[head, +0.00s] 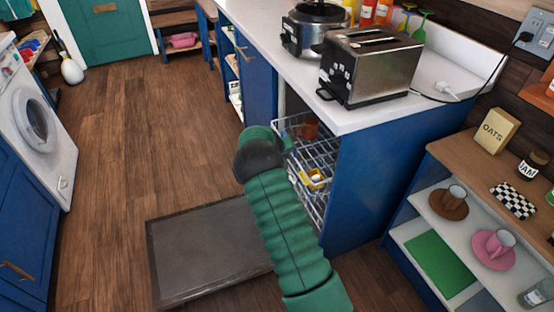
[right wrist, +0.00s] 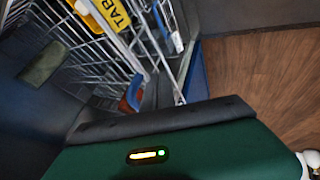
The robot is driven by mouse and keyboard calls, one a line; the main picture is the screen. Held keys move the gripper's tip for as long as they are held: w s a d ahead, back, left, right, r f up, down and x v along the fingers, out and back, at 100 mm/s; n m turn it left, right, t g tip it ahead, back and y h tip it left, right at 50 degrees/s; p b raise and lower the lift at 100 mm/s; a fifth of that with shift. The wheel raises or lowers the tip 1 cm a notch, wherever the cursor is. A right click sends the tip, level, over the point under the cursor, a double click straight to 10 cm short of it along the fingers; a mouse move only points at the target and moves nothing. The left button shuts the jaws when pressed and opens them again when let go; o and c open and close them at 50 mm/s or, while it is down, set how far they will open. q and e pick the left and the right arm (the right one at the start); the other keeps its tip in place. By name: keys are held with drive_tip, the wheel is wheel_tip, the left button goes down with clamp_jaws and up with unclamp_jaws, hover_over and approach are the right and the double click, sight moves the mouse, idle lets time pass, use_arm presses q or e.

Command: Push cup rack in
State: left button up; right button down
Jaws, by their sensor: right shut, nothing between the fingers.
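The cup rack (head: 325,152), a white wire rack, is pulled out of the opening under the white counter. It holds a reddish-brown cup (head: 308,130) and a yellow item (head: 317,179). In the right wrist view the rack's wires (right wrist: 95,50) run across the upper left, with a yellow box (right wrist: 105,12) lettered "TAB". My right gripper (head: 270,138) is shut and empty at the rack's outer left edge; the arm hides part of the rack. Whether it touches the wires I cannot tell. My left gripper is out of view.
A dark flat panel (head: 200,255), seemingly the lowered dishwasher door, lies below the rack. A toaster (head: 370,65) and a cooker (head: 312,30) stand on the counter (head: 350,118). An open shelf (head: 450,265) with cups is at right.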

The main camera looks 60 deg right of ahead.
drive_tip(key=shift+s+d, duration=0.15)
drive_tip(key=shift+d, duration=0.05)
drive_tip(key=p, duration=0.2)
hover_over(308, 162)
drive_tip(key=shift+s+d+r, duration=0.1)
drive_tip(key=shift+d+r, duration=0.05)
drive_tip(key=shift+d, duration=0.05)
idle(0.4)
